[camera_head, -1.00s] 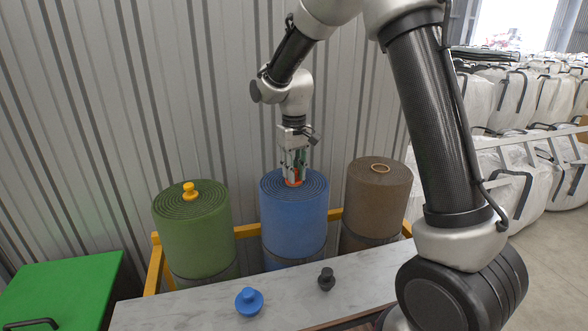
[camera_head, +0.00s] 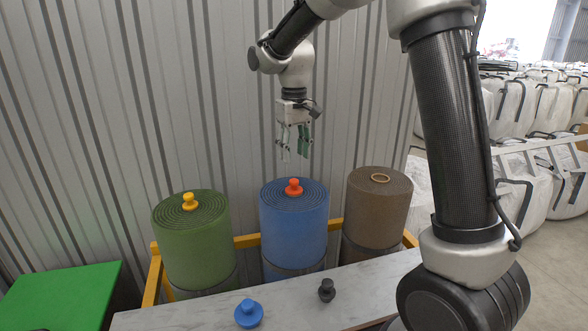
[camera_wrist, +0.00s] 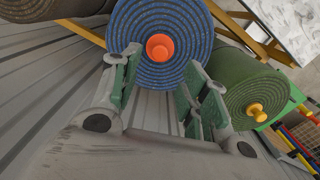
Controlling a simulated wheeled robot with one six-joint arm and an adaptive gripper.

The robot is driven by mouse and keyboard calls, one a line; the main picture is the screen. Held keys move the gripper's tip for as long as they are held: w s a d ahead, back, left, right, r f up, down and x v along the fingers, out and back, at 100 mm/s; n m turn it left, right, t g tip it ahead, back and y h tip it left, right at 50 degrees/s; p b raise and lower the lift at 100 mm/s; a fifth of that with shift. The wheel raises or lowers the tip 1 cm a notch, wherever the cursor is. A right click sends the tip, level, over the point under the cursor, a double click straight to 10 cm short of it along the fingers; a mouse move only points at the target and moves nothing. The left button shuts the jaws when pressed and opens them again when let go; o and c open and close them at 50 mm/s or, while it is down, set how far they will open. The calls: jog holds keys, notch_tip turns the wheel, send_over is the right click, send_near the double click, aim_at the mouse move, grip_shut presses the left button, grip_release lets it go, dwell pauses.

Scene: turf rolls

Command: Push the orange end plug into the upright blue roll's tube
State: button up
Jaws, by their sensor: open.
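The orange end plug (camera_head: 293,187) sits upright in the centre of the top of the upright blue roll (camera_head: 294,222), with its knob and collar showing above the roll. How deep its stem goes is hidden. In the wrist view the orange plug (camera_wrist: 160,47) shows at the centre of the blue roll's (camera_wrist: 185,22) spiral end. My gripper (camera_head: 296,158) is open and empty, a little above the plug and apart from it. Its two green-padded fingers (camera_wrist: 157,90) are spread in the wrist view, with nothing between them.
A green roll (camera_head: 193,240) with a yellow plug (camera_head: 190,201) stands left, a brown roll (camera_head: 378,208) with an open tube (camera_head: 380,178) right. A blue plug (camera_head: 248,313) and a black plug (camera_head: 326,290) stand on the grey bench (camera_head: 285,300). A corrugated wall rises behind.

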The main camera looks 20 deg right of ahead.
notch_tip(320, 180, up, 2)
jog(key=shift+r, duration=0.25)
jog(key=s+d+r+m+t, duration=0.1)
jog(key=s+d, duration=0.4)
jog(key=s, duration=0.5)
jog(key=s+d+m+t, duration=0.1)
jog(key=s+d, duration=0.4)
jog(key=s, duration=0.5)
jog(key=s+d+r+m+t, duration=0.1)
jog(key=s+d, duration=0.4)
jog(key=s, duration=0.5)
jog(key=shift+r+t, duration=0.3)
jog(key=shift+t, duration=0.4)
